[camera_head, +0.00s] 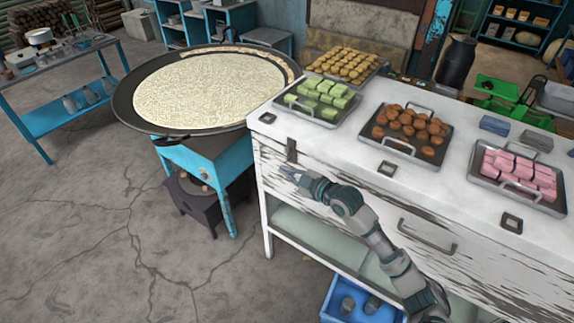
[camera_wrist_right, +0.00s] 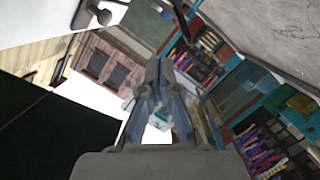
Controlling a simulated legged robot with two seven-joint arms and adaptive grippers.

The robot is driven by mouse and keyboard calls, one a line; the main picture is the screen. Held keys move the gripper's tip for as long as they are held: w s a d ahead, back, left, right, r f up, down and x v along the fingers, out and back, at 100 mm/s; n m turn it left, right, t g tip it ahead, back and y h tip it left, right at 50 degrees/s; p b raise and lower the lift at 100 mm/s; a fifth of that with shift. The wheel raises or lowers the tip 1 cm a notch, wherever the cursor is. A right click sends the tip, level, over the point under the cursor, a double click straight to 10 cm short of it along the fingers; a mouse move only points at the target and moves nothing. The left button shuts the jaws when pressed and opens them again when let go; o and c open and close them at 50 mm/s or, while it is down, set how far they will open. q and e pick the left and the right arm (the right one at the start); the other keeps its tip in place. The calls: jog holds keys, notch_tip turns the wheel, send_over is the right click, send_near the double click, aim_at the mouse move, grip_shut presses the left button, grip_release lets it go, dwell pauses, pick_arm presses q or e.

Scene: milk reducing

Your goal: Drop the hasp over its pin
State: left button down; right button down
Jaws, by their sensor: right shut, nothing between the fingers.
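The small dark hasp (camera_head: 291,150) is on the upper left front of the white counter, just below the top edge. I cannot make out its pin in the head view or tell whether the hasp is over it. My right gripper (camera_head: 289,173) is shut and empty, just below the hasp, close to the drawer front. In the right wrist view the gripper (camera_wrist_right: 158,82) shows with its fingers together and nothing between them. A grey knob-like part (camera_wrist_right: 97,14) stands out from a white surface at upper left there; I cannot tell whether it is the pin. My left gripper is out of view.
The white counter (camera_head: 345,150) bears trays of green (camera_head: 322,97), brown (camera_head: 408,132) and pink sweets (camera_head: 518,172). A drawer handle (camera_head: 427,238) sticks out right of my arm. A wide pan (camera_head: 205,90) stands left of the counter. A blue crate (camera_head: 340,292) sits below.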

jog(key=f+v, duration=0.1)
jog(key=v, duration=0.6)
jog(key=shift+s+f, duration=0.2)
jog(key=shift+f, duration=0.3)
jog(key=d+f+m+h, duration=0.2)
jog(key=f+m, duration=0.1)
jog(key=f, duration=0.7)
jog(key=d+f+m+h, duration=0.2)
jog(key=d+f+m, duration=0.1)
jog(key=f, duration=0.6)
jog(key=s+d+f+m+g+h, duration=0.15)
jog(key=s+f, duration=0.25)
jog(key=f, duration=0.6)
jog(key=s+d+f+m+g+h, duration=0.1)
jog(key=s+d+f+m+h, duration=0.2)
jog(key=f, duration=0.6)
jog(key=s+d+f+m+g, duration=0.1)
jog(key=s+f+g, duration=0.1)
jog(key=s+f, duration=0.5)
jog(key=s+d+f+m+g+h, duration=0.1)
jog(key=s+d+f+m+g, duration=0.1)
jog(key=s+f, duration=0.6)
jog(key=s+d+f+m+g+h, duration=0.1)
jog(key=s+f, duration=0.7)
jog(key=s, duration=1.1)
jog(key=shift+d+f+g, duration=0.15)
jog(key=shift+d+g, duration=0.45)
jog(key=shift+g, duration=0.45)
jog(key=shift+h, duration=0.25)
